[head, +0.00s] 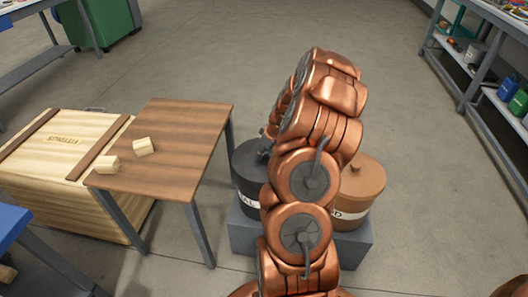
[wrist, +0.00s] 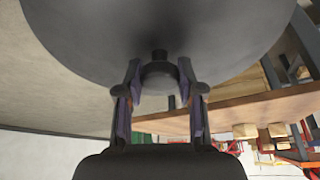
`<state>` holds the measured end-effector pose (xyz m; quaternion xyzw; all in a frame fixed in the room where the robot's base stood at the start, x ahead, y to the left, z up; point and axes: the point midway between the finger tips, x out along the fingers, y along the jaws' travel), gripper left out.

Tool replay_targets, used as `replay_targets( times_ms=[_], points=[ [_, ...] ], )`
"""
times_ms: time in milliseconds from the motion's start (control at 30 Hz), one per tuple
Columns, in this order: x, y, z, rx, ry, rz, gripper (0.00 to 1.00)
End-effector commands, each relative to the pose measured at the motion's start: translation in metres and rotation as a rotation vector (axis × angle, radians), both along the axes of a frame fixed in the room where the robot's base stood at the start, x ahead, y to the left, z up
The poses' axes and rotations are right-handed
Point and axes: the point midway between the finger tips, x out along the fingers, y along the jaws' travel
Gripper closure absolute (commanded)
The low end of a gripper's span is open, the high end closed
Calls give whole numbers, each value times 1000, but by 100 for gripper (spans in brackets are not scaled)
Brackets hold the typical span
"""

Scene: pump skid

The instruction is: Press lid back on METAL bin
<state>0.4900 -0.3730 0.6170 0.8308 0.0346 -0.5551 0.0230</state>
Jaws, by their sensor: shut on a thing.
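The dark grey metal bin (head: 246,190), with a white label ending in "AL", stands on a grey plinth, left of my arm. My arm hides its right part. A dark round lid (wrist: 160,20) fills the top of the wrist view, with a small knob at its middle. My gripper (wrist: 160,70) is shut on the lid's knob, one finger on each side. In the head view the gripper is mostly hidden behind my arm, over the dark bin. I cannot tell whether the lid is seated on the rim or just above it.
An orange-brown bin (head: 362,185) with a knobbed lid stands on the same plinth (head: 350,248), right of my arm. A brown table (head: 175,135) with two wooden blocks stands close left, beside a wooden crate (head: 60,150). Shelves (head: 475,60) stand at right. The floor behind is clear.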

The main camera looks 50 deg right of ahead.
Motion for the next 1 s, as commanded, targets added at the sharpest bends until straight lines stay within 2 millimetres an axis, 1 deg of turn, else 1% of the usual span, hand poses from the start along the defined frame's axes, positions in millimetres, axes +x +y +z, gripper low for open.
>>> replay_targets(
  times_ms=[200, 233, 500, 700, 767, 933, 967, 1000],
  points=[
    [0, 0, 0, -1, 0, 0, 100],
    [0, 0, 0, -1, 0, 0, 61],
    [0, 0, 0, 0, 0, 0, 33],
    [0, 0, 0, 0, 0, 0, 33],
    [0, 0, 0, 0, 0, 0, 28],
    [0, 0, 0, 0, 0, 0, 10],
    [0, 0, 0, 0, 0, 0, 8],
    [0, 0, 0, 0, 0, 0, 8]
  ],
)
